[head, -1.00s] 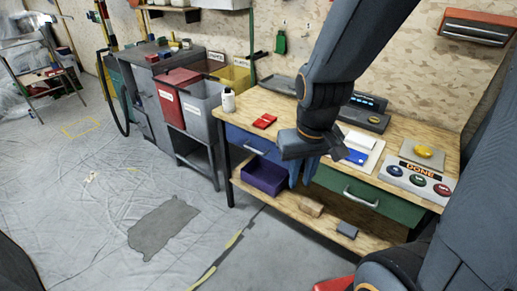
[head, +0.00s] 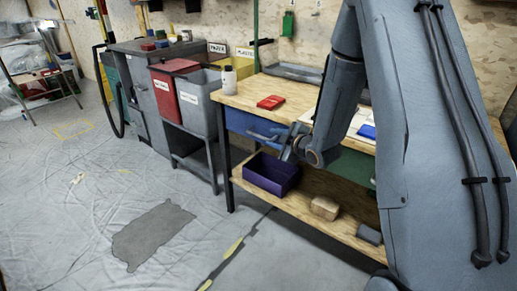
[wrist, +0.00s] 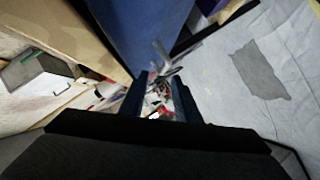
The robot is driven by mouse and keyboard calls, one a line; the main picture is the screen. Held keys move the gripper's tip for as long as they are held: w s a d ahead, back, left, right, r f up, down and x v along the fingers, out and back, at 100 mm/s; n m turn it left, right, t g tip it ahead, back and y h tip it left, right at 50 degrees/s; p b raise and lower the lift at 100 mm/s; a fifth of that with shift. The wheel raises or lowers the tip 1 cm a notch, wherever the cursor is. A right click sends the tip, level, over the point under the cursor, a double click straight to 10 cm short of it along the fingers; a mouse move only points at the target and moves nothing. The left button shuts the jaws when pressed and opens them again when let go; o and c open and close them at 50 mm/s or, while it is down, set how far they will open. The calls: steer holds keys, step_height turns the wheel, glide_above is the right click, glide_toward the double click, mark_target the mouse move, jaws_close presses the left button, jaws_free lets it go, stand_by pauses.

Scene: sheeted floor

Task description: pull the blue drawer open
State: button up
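The blue drawer (head: 240,122) sits under the left part of the wooden workbench top and looks shut. Its grey bar handle (head: 262,134) shows on the front. My gripper (head: 286,150) is beside the right end of this handle, tilted toward it. In the wrist view, the blue drawer front (wrist: 150,28) is at top centre and the handle (wrist: 163,56) lies close past my fingertips. The two dark fingers of my gripper (wrist: 159,82) are apart, with no object clearly held. Whether they touch the handle cannot be told.
A purple bin (head: 270,173) stands on the lower shelf below the drawer, with a wooden block (head: 325,208) to its right. A red object (head: 271,102) and a white bottle (head: 228,80) stand on the bench top. The floor in front is mostly clear.

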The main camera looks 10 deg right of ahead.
mark_target(263, 138)
steer(key=w+f+n+b, duration=0.1)
steer(key=w+a+f+n+t+y, duration=0.1)
steer(key=shift+f+y+b, duration=0.3)
steer(key=shift+f+b, duration=0.05)
steer(key=x, duration=0.7)
steer(key=shift+w+r, duration=0.1)
steer(key=shift+w, duration=0.1)
jaws_close()
